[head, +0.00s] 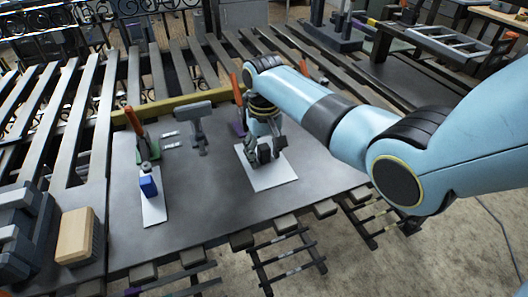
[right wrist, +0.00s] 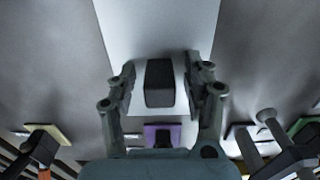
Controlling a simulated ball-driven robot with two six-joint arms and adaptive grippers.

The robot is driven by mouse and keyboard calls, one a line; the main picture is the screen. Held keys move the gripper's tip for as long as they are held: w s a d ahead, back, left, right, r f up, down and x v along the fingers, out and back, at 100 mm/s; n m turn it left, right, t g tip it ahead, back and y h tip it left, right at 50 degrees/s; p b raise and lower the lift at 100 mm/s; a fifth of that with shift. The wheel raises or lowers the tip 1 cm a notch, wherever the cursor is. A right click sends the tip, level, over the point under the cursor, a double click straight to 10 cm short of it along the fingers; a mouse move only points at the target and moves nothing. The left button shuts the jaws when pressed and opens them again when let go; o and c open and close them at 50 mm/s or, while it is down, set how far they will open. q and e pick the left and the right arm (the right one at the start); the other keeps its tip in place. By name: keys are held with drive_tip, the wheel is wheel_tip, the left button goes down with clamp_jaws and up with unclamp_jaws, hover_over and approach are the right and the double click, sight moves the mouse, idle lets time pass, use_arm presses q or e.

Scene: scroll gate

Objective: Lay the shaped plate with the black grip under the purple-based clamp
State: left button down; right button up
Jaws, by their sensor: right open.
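The white shaped plate (head: 272,180) lies flat on the grey table, and its upright black grip shows in the right wrist view (right wrist: 159,82). My right gripper (head: 262,155) is open over the plate, with one finger on each side of the black grip; I cannot tell whether they touch it. The purple-based clamp (head: 238,128) stands just behind the plate, partly hidden by my right arm. Its purple base (right wrist: 160,131) shows beyond the plate's end in the right wrist view, with a small gap between them. My left gripper is not in view.
A second white plate (head: 154,211) with a blue grip (head: 148,186) lies in front of a green-based clamp (head: 146,146). A grey T-shaped tool (head: 193,112) stands between the clamps. A wooden block (head: 75,235) is at the left. The table between the two plates is clear.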

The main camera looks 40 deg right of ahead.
sight(264, 147)
wheel_tip(264, 147, up, 12)
drive_tip(key=shift+r+p, duration=0.15)
drive_tip(key=shift+p, duration=0.15)
idle(0.6)
